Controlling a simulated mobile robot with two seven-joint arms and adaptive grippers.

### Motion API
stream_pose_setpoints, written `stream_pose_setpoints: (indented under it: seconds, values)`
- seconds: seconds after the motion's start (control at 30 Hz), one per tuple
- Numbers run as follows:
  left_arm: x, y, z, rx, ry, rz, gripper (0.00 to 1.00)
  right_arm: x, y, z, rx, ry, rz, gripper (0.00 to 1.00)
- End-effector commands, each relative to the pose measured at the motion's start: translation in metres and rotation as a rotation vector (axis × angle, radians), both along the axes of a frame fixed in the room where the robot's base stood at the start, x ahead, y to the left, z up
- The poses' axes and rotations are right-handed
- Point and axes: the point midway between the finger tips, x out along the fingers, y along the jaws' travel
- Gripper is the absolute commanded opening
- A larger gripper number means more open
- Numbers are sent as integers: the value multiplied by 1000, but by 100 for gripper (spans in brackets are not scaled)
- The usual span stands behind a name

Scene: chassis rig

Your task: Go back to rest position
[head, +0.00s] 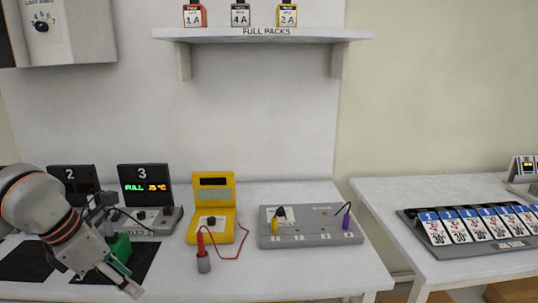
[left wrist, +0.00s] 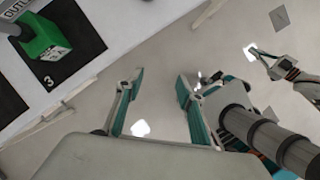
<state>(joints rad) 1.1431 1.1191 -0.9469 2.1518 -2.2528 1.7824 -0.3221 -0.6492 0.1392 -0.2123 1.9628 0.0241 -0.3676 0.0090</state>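My left gripper (head: 125,282) is low at the left front of the bench in the head view, beside the black pad marked 3. In the left wrist view my left gripper (left wrist: 160,74) has its two fingers wide apart with only floor between them, so it is open and empty. A green block (left wrist: 45,38) stands on the black pad (left wrist: 72,62), apart from the fingers; in the head view the green block (head: 121,248) is partly hidden by my arm. My right gripper (left wrist: 268,62) shows small at the right of the left wrist view; its opening is unclear.
The bench (head: 290,283) also bears a station marked 3 (head: 145,187), a yellow meter (head: 213,205) with a red probe (head: 202,255), and a grey panel (head: 310,225). A shelf (head: 265,34) with several packs hangs above. A rack of cards (head: 475,227) is on the right table.

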Motion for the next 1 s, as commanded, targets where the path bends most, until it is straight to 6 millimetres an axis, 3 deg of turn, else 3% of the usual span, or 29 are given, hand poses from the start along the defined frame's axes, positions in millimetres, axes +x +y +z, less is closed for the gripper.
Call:
stream_pose_setpoints:
  seconds: [0.07, 0.2, 0.43, 0.6, 0.7, 0.83, 1.0]
  values:
    - [0, -1, -1, -2, 2, -2, 38, 0, 0, 0, 0, 0, 0, 0]
    - [-16, -53, -22, -154, 72, -85, 38, -2, 0, -2, -1, 5, 0, 0]
    - [-50, -141, -36, -467, 194, -174, 38, 4, 1, 1, 1, -5, 0, 0]
    - [-79, -213, -24, -831, 327, -167, 38, 1, 1, 0, 1, -2, 0, 0]
    - [-86, -244, -7, -1071, 412, -101, 38, 0, 1, 0, 1, 0, -1, 0]
    - [-77, -263, 13, -1376, 518, 54, 38, 0, 1, 0, 1, -1, 0, 0]
    - [-43, -253, 13, -1733, 648, 383, 38, 0, 0, 0, 0, 0, 0, 0]
